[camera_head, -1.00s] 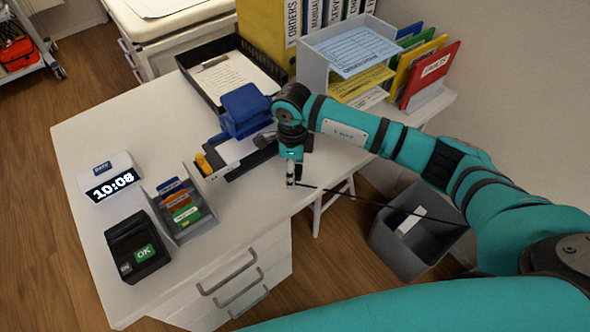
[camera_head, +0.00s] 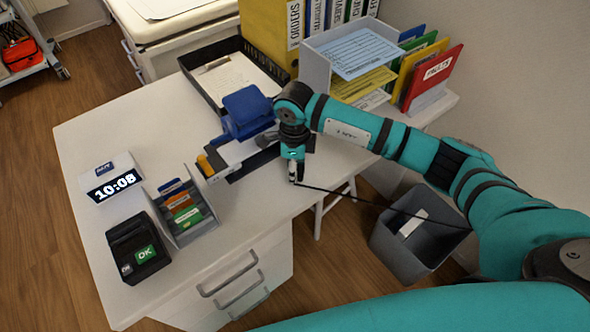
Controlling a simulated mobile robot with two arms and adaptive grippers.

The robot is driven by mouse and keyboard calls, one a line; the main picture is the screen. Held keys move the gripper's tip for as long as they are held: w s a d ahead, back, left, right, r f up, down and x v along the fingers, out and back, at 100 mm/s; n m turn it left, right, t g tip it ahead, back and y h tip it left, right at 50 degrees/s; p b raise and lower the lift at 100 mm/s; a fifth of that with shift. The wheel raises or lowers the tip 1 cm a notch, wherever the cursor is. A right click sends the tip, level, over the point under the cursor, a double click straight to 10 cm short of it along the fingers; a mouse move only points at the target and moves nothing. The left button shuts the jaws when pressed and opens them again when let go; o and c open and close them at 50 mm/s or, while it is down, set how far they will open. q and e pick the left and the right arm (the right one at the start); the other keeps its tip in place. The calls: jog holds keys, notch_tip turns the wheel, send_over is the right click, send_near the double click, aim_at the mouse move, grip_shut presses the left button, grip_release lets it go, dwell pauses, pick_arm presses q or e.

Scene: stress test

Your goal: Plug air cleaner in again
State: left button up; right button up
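My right gripper (camera_head: 293,178) hangs pointing down at the right edge of the white desk. Its fingers look closed together on the end of a thin black cable (camera_head: 375,204). The cable runs from the fingertips rightward and down, past the waste bin, and goes out of sight behind my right arm. The plug itself is too small and too covered by the fingers to make out. No air cleaner and no wall socket can be seen. My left gripper is not in view.
The white desk (camera_head: 90,140) carries a clock (camera_head: 112,180), a card terminal (camera_head: 137,247), a card holder (camera_head: 183,212), a blue-topped device (camera_head: 247,108), a black tray (camera_head: 205,88) and a paper rack (camera_head: 317,66). A grey bin (camera_head: 400,255) stands on the floor beside the desk.

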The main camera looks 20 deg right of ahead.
jog(key=shift+w+r, duration=0.1)
jog(key=shift+r, duration=0.35)
notch_tip(320, 180, up, 2)
jog(key=shift+r+b, duration=0.1)
jog(key=shift+b, duration=0.3)
jog(key=s+a+r+b, duration=0.1)
jog(key=s+a+b, duration=0.1)
jog(key=s, duration=1.4)
jog(key=shift+a+r, duration=0.15)
jog(key=shift+a, duration=0.15)
jog(key=d+r+n+p, duration=0.1)
jog(key=d+r+n, duration=0.2)
jog(key=n, duration=0.8)
jog(key=w+d+r+n+p, duration=0.1)
jog(key=d+r+n, duration=0.3)
jog(key=n, duration=0.8)
notch_tip(320, 180, up, 2)
jog(key=shift+w+d+r+p, duration=0.15)
jog(key=shift+w+p, duration=0.15)
jog(key=shift+p, duration=0.2)
